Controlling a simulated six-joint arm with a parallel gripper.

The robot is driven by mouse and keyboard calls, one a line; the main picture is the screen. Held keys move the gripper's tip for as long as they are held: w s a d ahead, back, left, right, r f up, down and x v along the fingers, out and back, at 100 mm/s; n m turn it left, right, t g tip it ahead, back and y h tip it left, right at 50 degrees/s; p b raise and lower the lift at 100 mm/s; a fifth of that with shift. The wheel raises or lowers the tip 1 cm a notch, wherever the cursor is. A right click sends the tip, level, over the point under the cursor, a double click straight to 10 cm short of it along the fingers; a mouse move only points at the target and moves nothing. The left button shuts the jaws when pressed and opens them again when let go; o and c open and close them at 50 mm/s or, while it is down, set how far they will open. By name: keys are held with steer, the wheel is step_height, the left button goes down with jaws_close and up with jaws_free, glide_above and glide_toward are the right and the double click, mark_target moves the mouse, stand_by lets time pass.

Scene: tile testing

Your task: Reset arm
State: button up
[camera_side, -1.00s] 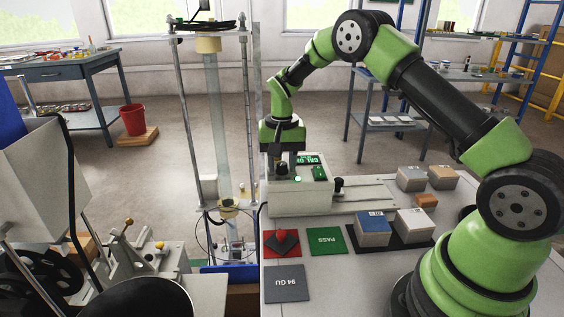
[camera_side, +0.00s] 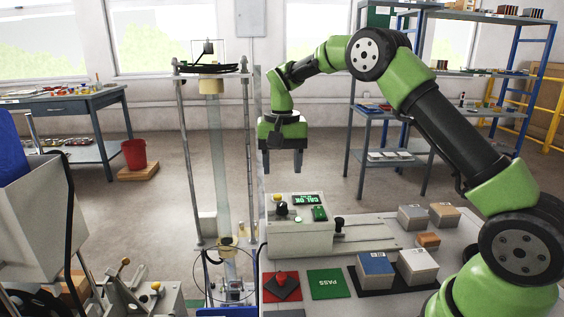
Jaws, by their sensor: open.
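My gripper (camera_side: 283,172) points down in the air above the grey testing device (camera_side: 300,240). Its two fingers are apart and nothing shows between them. The device has a lit green display (camera_side: 307,199), a green button (camera_side: 320,213), a yellow knob (camera_side: 277,197) and a dark knob (camera_side: 282,209). My gripper is clear of the device's top. My arm reaches in from the right over the table.
Blue-topped (camera_side: 375,269) and white-topped (camera_side: 417,265) blocks stand on a black mat. A glass column (camera_side: 222,170) rises at left.

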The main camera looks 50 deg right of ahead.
steer(key=shift+r, duration=0.25)
steer(key=s+a+r+n+t, duration=0.35)
steer(key=s+a+r, duration=0.35)
steer(key=s+r, duration=0.45)
steer(key=s+a+n+t+y, duration=0.1)
steer(key=s+a+t+y, duration=0.1)
steer(key=s, duration=1.1)
steer(key=shift+s+a+f+t, duration=0.15)
steer(key=shift+s+a+t, duration=0.15)
steer(key=shift+a+t, duration=0.5)
